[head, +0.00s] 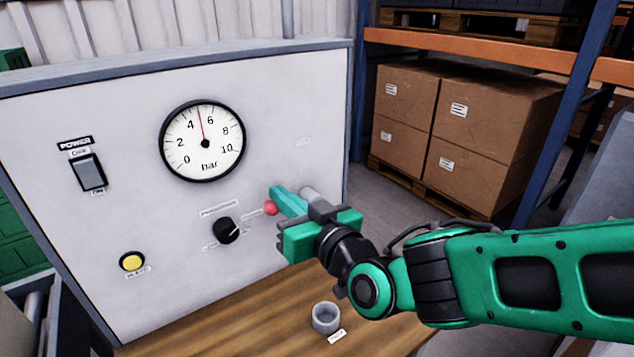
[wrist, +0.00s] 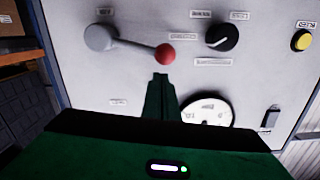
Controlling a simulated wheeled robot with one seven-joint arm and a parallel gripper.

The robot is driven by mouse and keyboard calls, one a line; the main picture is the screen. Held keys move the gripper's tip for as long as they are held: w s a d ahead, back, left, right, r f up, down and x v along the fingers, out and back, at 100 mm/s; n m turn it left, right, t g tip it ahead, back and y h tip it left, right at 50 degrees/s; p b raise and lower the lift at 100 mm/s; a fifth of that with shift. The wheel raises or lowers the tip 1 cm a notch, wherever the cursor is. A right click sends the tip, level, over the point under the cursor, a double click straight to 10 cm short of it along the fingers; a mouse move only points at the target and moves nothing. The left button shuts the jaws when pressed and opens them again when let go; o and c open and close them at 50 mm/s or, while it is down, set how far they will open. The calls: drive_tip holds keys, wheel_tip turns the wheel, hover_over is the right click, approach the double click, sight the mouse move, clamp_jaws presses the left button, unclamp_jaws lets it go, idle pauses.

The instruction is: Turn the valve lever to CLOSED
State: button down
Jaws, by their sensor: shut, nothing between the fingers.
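The valve lever has a round grey hub (wrist: 101,37) on the panel and an arm ending in a red ball knob (wrist: 165,54). In the wrist view, which looks upside down, the arm runs nearly level from hub to knob. In the head view the red knob (head: 271,208) shows just left of my gripper (head: 278,191), which hides much of the lever. My gripper is shut and empty. In the wrist view its fingertips (wrist: 160,77) appear close to the knob; I cannot tell whether they touch. The small labels around the lever are unreadable.
The white panel (head: 60,230) also carries a bar gauge (head: 202,141), a power switch (head: 88,173), a black rotary knob (head: 227,231) and a yellow button (head: 132,261). A grey cup (head: 326,318) stands on the wooden bench (head: 220,325). Shelving with boxes (head: 465,130) is at right.

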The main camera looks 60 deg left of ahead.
sight(271, 214)
drive_tip(key=f+n, duration=0.1)
drive_tip(key=s+f+n, duration=0.1)
drive_tip(key=shift+s+f+n, duration=0.15)
drive_tip(key=shift+f+n, duration=0.1)
drive_tip(key=shift+n, duration=0.15)
drive_tip(key=shift+s+d+f, duration=0.1)
drive_tip(key=shift+s+f, duration=0.1)
drive_tip(key=shift+f, duration=0.5)
drive_tip(key=shift+s+f, duration=0.1)
drive_tip(key=shift+f, duration=0.1)
drive_tip(key=shift+r, duration=0.1)
drive_tip(key=d+r, duration=0.4)
drive_tip(key=d, duration=0.6)
drive_tip(key=shift+d+r, duration=0.4)
